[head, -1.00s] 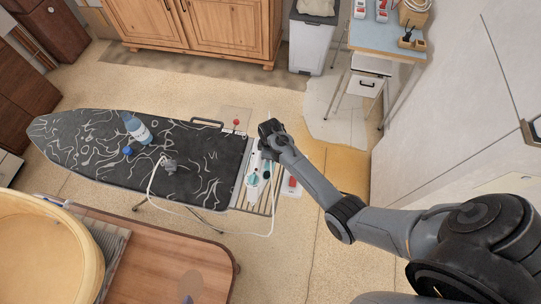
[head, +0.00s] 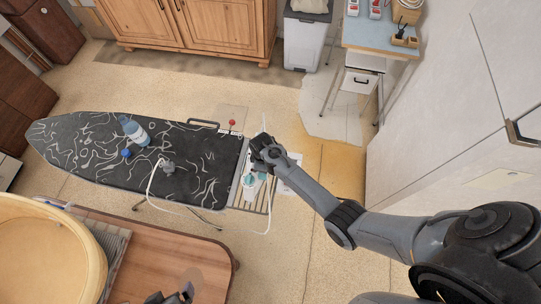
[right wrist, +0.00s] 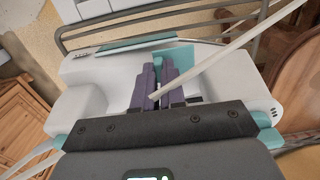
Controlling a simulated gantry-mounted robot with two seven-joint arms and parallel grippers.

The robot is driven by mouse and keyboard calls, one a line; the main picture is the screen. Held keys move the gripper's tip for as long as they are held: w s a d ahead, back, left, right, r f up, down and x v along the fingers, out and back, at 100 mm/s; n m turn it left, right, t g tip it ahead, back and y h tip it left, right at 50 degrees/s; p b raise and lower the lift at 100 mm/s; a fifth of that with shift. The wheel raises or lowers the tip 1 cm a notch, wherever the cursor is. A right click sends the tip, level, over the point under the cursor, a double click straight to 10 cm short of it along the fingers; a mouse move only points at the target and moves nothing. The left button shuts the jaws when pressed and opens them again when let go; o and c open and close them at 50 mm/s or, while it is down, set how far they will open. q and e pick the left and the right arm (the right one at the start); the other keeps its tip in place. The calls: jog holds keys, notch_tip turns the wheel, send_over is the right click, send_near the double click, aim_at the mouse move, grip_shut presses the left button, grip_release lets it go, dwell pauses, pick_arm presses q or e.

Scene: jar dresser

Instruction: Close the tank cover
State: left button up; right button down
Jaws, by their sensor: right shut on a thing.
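The white and teal iron (head: 250,181) rests on the slatted rack at the right end of the ironing board, partly hidden by my right arm. It fills the middle of the right wrist view (right wrist: 88,75). A teal flap, seemingly the tank cover (right wrist: 176,54), stands up from its body at my fingertips. My right gripper (right wrist: 158,84) is shut on this cover; the exact contact is hard to see. In the head view the right gripper (head: 262,160) is over the iron. Part of my left gripper (head: 172,297) shows at the bottom edge; its opening is unclear.
A white cord (right wrist: 225,52) crosses close to my right fingers. A wooden table (head: 150,250) with a round basin (head: 50,255) is in front. A wall stands at right.

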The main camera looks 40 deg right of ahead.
jog(key=shift+s+a, duration=0.1)
jog(key=shift+a, duration=0.05)
jog(key=c, duration=1.2)
grip_release()
jog(key=shift+r, duration=5.4)
